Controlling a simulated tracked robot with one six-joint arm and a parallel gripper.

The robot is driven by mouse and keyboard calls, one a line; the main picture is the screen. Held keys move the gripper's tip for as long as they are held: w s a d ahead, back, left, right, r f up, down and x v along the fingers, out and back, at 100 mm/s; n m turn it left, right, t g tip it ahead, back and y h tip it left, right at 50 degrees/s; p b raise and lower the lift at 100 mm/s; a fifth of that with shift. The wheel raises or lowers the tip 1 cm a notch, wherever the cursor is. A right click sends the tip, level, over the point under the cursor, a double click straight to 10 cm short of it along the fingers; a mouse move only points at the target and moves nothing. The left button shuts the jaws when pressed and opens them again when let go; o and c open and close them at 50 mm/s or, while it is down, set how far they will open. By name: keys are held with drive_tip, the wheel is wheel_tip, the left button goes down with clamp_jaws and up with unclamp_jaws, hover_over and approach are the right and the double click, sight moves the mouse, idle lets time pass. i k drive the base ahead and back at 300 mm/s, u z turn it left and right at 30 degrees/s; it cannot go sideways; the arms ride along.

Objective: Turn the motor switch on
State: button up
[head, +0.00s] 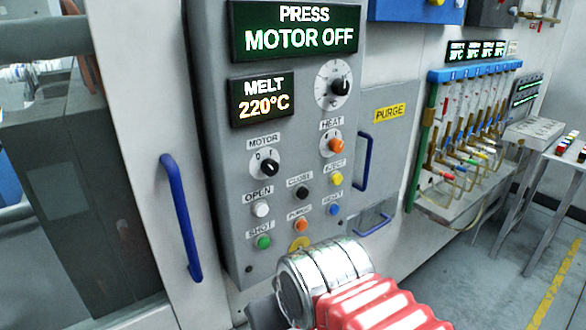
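The motor switch (268,164) is a black rotary knob on a white plate marked 0 and I, under the label MOTOR on the grey control panel (225,120). Its pointer appears turned toward the 0 side, though it is small. The upper display (300,30) reads PRESS MOTOR OFF. Part of my arm, silver and red, shows at the bottom centre, below and right of the switch. My gripper's fingers cannot be made out, and nothing covers the switch.
An orange heat knob (332,146), a black dial (340,86) and several coloured buttons surround the switch. The display below (262,101) reads MELT 220°C. A blue door handle (181,217) stands out at left, another blue handle (363,162) at right.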

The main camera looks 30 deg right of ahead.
sight(270, 167)
drive_tip(key=z, duration=0.75)
drive_tip(key=k, duration=1.2)
drive_tip(key=u, duration=1)
drive_tip(key=i, duration=1)
